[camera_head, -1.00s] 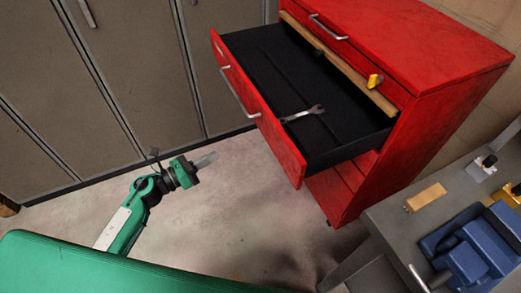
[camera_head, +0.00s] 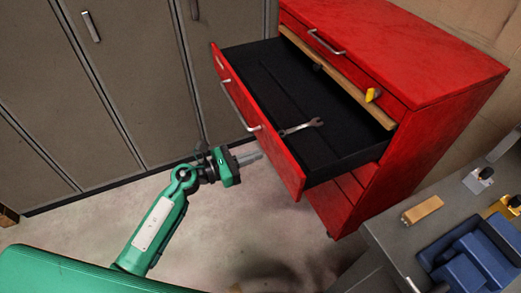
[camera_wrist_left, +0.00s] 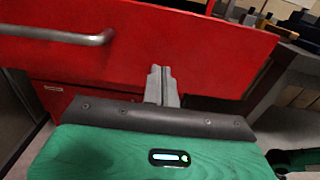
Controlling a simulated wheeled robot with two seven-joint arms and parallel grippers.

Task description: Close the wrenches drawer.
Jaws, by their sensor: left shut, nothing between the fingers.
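The wrenches drawer (camera_head: 345,158) of the red cabinet is pulled out, with its black interior open to view. A wrench (camera_head: 302,127) lies inside it near the front. The drawer's front carries a silver handle (camera_head: 236,104), which also shows in the left wrist view (camera_wrist_left: 60,36). My left gripper (camera_head: 258,156) is shut and empty, close to the drawer's red front, below and beside the handle's near end. In the left wrist view its fingers (camera_wrist_left: 162,84) point at the red front (camera_wrist_left: 185,50); I cannot tell whether they touch it. My right gripper is not in view.
Grey lockers (camera_head: 130,80) stand at the left. A grey workbench (camera_head: 395,235) with a blue vise (camera_head: 475,250) is at the right.

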